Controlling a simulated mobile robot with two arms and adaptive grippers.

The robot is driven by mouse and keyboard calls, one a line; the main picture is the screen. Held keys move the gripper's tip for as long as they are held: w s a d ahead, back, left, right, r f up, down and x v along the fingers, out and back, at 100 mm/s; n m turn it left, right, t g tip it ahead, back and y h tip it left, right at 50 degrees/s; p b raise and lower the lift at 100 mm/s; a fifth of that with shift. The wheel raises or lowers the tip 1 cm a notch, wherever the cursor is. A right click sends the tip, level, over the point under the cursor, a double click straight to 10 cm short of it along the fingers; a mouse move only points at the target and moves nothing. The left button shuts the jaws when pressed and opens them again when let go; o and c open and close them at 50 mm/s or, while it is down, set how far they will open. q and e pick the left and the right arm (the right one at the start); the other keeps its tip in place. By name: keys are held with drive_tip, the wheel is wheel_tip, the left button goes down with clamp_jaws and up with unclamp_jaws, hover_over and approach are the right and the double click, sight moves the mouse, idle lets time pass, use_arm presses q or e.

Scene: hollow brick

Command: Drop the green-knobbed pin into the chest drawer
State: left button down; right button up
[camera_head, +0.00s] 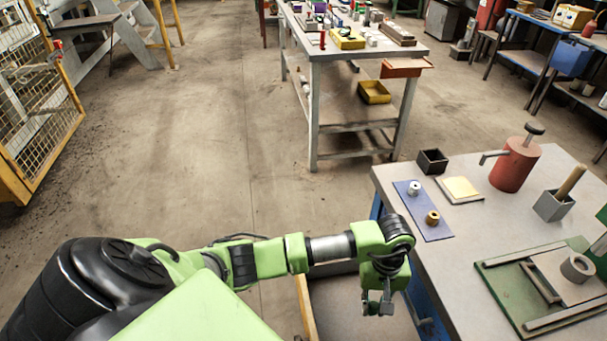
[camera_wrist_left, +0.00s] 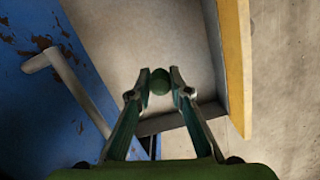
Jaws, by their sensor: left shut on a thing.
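My left gripper (camera_head: 378,306) is held over the open chest drawer (camera_head: 338,305), beside the workbench's left edge. In the left wrist view its fingertips (camera_wrist_left: 160,84) are shut on the green knob (camera_wrist_left: 160,80) of the pin. The rest of the pin is hidden behind the knob and fingers. The drawer's bare grey bottom (camera_wrist_left: 135,35) lies beyond the knob, and its yellowish wooden wall (camera_wrist_left: 236,65) is on the right. My right gripper is not in view.
The blue chest front (camera_wrist_left: 35,100) with a grey handle (camera_wrist_left: 50,62) is close on the left in the wrist view. The workbench top (camera_head: 455,250) holds a red canister (camera_head: 514,165), a blue mat (camera_head: 422,210) and a green board (camera_head: 515,290). Open floor lies left of the drawer.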

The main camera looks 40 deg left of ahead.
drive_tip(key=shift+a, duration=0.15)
use_arm(q)
drive_tip(key=c, duration=1.8)
unclamp_jaws()
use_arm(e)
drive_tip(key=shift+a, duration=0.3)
use_arm(q)
drive_tip(key=shift+r, duration=0.15)
drive_tip(key=r, duration=0.7)
drive_tip(key=w+a+r, duration=0.1)
drive_tip(key=r, duration=0.3)
drive_tip(key=shift+w+r, duration=0.1)
drive_tip(key=shift+r, duration=0.15)
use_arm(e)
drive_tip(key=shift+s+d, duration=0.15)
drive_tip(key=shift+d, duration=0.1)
